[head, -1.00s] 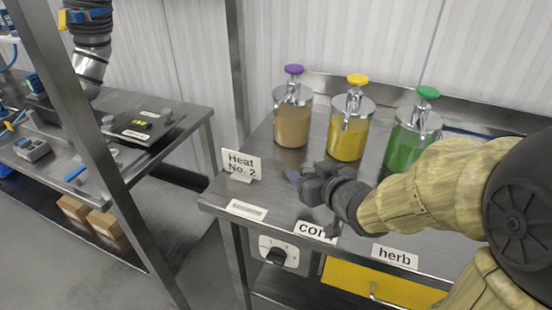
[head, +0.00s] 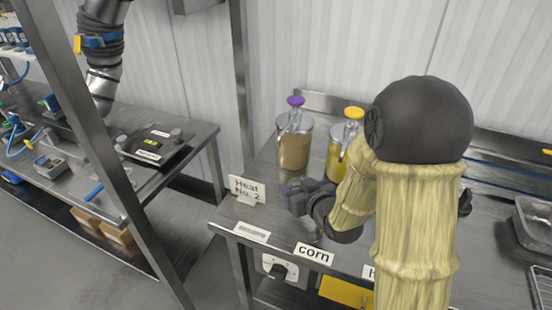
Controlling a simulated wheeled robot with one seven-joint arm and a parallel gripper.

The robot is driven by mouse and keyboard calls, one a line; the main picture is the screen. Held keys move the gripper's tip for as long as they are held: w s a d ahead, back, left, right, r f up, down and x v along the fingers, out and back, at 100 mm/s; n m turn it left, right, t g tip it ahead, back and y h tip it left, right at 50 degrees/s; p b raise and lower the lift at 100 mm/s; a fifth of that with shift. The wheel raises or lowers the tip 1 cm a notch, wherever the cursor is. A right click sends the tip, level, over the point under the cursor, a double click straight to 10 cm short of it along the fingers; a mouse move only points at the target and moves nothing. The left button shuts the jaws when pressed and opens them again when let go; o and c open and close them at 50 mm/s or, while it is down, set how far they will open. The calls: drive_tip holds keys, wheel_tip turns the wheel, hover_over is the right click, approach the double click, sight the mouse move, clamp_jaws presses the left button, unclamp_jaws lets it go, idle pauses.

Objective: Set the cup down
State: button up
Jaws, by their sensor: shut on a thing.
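My gripper (head: 292,195) is low over the front left of the steel counter, beside the "Heat No. 2" sign and in front of the purple-topped dispenser. It is shut on the cup, which is mostly hidden behind the dark fingers. Only a small purplish patch shows at the fingertips. I cannot tell whether the cup touches the counter (head: 262,212).
The purple-topped dispenser (head: 294,148) and the yellow-topped dispenser (head: 334,156) stand behind my gripper. The "Heat No. 2" sign (head: 247,189) is close on its left, the "corn" label (head: 314,254) in front. My arm blocks the counter's middle. A metal pan (head: 535,222) sits at right.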

drive_tip(key=shift+w+a+r+p, duration=0.1)
drive_tip(key=shift+r+p, duration=0.1)
drive_tip(key=shift+p, duration=0.75)
drive_tip(key=w+a, duration=0.1)
drive_tip(key=w, duration=0.2)
drive_tip(key=w+a+p, duration=0.1)
drive_tip(key=w+a, duration=0.1)
drive_tip(key=w, duration=0.1)
drive_tip(key=w+a, duration=0.2)
drive_tip(key=w, duration=0.2)
drive_tip(key=shift+f+p, duration=0.25)
drive_tip(key=shift+p, duration=0.1)
drive_tip(key=shift+w+a+r, duration=0.1)
drive_tip(key=shift+w+a, duration=0.1)
drive_tip(key=shift+w, duration=0.05)
wheel_tip(320, 180, down, 3)
drive_tip(key=shift+w+a+p, duration=0.1)
drive_tip(key=shift+w+p, duration=0.05)
drive_tip(key=shift+p, duration=0.35)
drive_tip(key=shift+f, duration=0.3)
